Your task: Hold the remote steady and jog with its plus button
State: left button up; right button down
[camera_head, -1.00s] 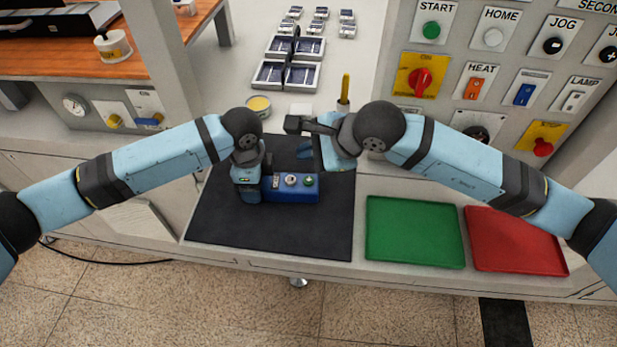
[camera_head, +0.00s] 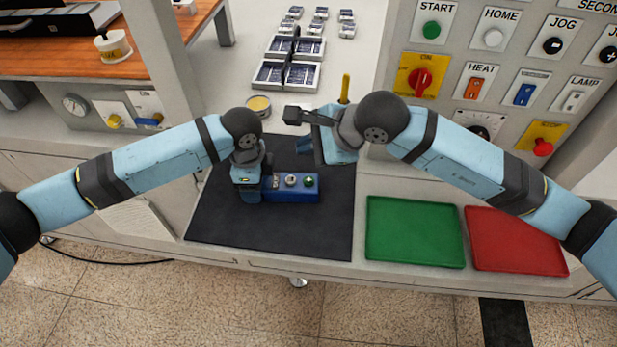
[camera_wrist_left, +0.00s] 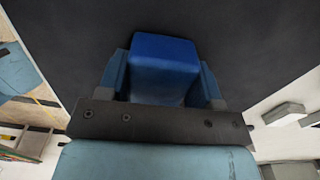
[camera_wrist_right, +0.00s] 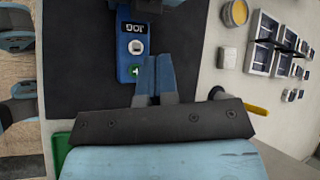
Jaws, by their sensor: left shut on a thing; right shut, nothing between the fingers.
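The blue remote (camera_head: 291,196) lies on the dark mat (camera_head: 315,228). It has a JOG label, a white button (camera_wrist_right: 136,47) and a green plus button (camera_wrist_right: 135,71); the green one is also at its right end in the head view (camera_head: 309,181). My left gripper (camera_head: 264,185) is shut on the remote's left end, and the left wrist view shows the blue body (camera_wrist_left: 163,68) between its fingers. My right gripper (camera_head: 303,146) is shut and empty, above and behind the remote's right end. In the right wrist view its closed fingertips (camera_wrist_right: 156,60) appear beside the plus button; contact is not visible.
A green tray (camera_head: 414,255) and a red tray (camera_head: 518,262) lie right of the mat. A yellow-topped tin (camera_head: 258,105), a white block (camera_head: 301,110) and a yellow-handled tool (camera_head: 345,86) stand behind it. The control panel (camera_head: 459,62) rises at the back right.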

aim_at(309, 182)
jog(key=shift+f, duration=3.4)
jog(key=shift+f, duration=0.4)
jog(key=shift+f, duration=0.55)
jog(key=shift+r, duration=0.95)
jog(key=shift+r, duration=2.5)
